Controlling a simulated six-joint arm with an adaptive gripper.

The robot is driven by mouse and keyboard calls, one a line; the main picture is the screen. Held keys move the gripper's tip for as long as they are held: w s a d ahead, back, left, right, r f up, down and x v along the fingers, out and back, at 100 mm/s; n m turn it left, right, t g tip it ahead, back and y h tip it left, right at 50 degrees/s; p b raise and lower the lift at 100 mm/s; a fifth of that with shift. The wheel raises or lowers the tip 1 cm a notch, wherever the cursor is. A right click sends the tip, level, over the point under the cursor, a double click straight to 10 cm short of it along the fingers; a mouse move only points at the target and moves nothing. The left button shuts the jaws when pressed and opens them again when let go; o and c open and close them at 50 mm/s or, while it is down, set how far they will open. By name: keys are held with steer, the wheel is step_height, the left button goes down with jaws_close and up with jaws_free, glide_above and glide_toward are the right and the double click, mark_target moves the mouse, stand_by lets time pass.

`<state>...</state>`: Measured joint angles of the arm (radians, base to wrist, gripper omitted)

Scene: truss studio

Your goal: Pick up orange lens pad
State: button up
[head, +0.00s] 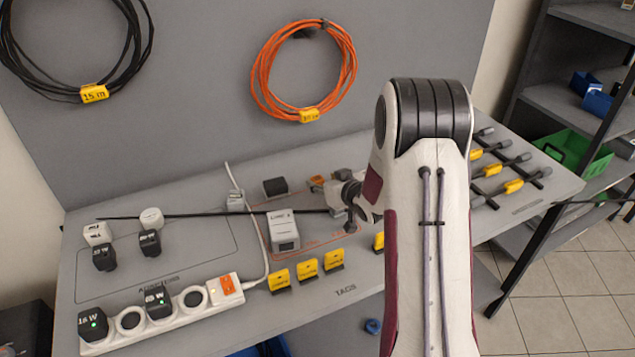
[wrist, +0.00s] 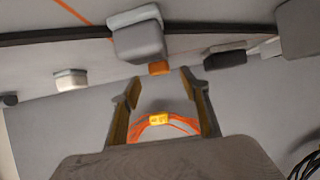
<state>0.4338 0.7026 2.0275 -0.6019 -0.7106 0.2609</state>
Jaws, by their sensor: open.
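In the wrist view, a small orange pad (wrist: 158,68) shows just past the end of a grey block (wrist: 138,42) with a pale cap. The pad lies in line with the gap between my gripper's fingertips (wrist: 160,80). The fingers are apart with nothing held between them; whether the pad is within their reach is unclear. In the head view, a small orange piece (head: 317,179), seemingly the same pad, lies toward the back of the bench, just left of my wrist. My gripper is hard to make out there, partly hidden by my arm.
A long black rod (head: 200,215) crosses the bench. Yellow tags (head: 307,269) and a power strip (head: 160,315) line the front. An orange cable coil (head: 265,70) hangs behind.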

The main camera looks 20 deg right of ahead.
mark_target(318, 179)
steer(key=shift+x, duration=2.55)
steer(key=c, duration=1)
